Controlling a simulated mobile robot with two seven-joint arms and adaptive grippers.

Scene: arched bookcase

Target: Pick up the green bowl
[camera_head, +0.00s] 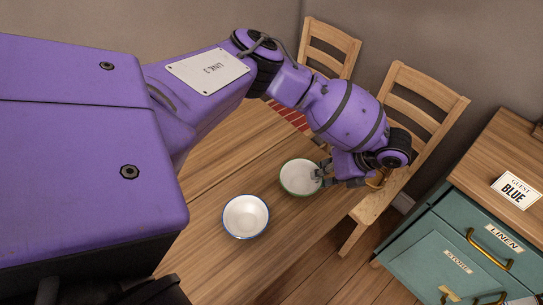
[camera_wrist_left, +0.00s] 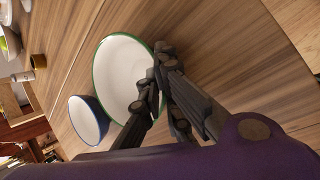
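The green bowl (camera_head: 300,177) is white inside with a green rim and is upright at the table's right edge. My left gripper (camera_head: 321,174) is at its right rim. In the left wrist view the green bowl (camera_wrist_left: 118,72) is large, and the fingertips of the left gripper (camera_wrist_left: 157,72) are close together across its rim, one inside and one outside. They look shut on the rim. I cannot tell any small gap between the bowl and the table. My right gripper is not in view.
A blue-rimmed white bowl (camera_head: 246,216) stands close by, nearer the front. The wooden table (camera_head: 215,190) is bare around them. Two wooden chairs (camera_head: 425,95) stand beyond my left arm. A teal cabinet (camera_head: 440,262) with drawers stands at the right.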

